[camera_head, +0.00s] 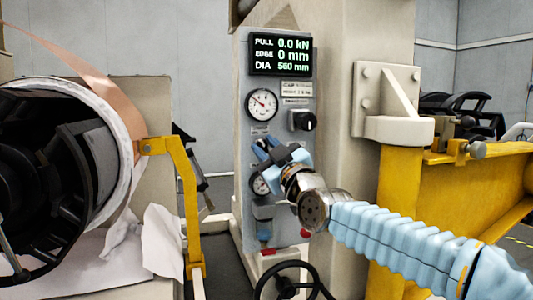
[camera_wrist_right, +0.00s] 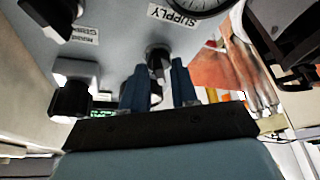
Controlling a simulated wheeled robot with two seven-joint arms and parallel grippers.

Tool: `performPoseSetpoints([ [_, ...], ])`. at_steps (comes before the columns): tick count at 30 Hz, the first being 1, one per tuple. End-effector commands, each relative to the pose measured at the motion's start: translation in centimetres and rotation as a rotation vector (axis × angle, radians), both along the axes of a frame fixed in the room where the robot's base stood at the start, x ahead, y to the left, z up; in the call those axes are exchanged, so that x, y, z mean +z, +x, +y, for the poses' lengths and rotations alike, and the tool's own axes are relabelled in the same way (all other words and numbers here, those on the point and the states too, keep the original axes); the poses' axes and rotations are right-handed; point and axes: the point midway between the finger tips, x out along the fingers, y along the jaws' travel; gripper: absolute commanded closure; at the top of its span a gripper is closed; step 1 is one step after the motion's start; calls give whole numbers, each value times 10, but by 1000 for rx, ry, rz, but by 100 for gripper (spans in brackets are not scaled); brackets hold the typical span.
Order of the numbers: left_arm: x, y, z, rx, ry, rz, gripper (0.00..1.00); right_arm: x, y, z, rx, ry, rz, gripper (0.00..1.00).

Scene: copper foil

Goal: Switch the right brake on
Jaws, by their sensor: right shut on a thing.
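My right gripper (camera_head: 264,150) reaches from the right to the front of the grey control panel (camera_head: 244,75). In the head view the gripper hides this knob. Another black knob (camera_head: 303,121) is above and right of the gripper. The wrist view, upside down, shows further dark knobs at its left (camera_wrist_right: 70,98). The small labels are unclear, so I cannot tell which control is the right brake. My left gripper is not in view.
A display (camera_head: 280,55) reads 0.0 kN, 0 mm, 560 mm. A gauge (camera_head: 262,104) is above the gripper, another (camera_head: 260,184) just below. A black handwheel (camera_head: 287,288) is at the bottom. A copper foil roll (camera_head: 120,150) and yellow bracket (camera_head: 190,190) are left; a yellow frame (camera_head: 393,215) is right.

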Motion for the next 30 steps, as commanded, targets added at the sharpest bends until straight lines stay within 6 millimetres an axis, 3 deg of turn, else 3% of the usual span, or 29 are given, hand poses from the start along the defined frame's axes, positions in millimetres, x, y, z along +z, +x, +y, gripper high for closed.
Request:
performPoseSetpoints([
  [17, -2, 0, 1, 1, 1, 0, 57, -1, 0, 0, 1, -31, -7, 100],
  [18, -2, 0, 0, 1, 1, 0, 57, -1, 0, 0, 1, -31, -7, 65],
  [30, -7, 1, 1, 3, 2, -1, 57, -5, -7, -4, 0, -29, -8, 65],
])
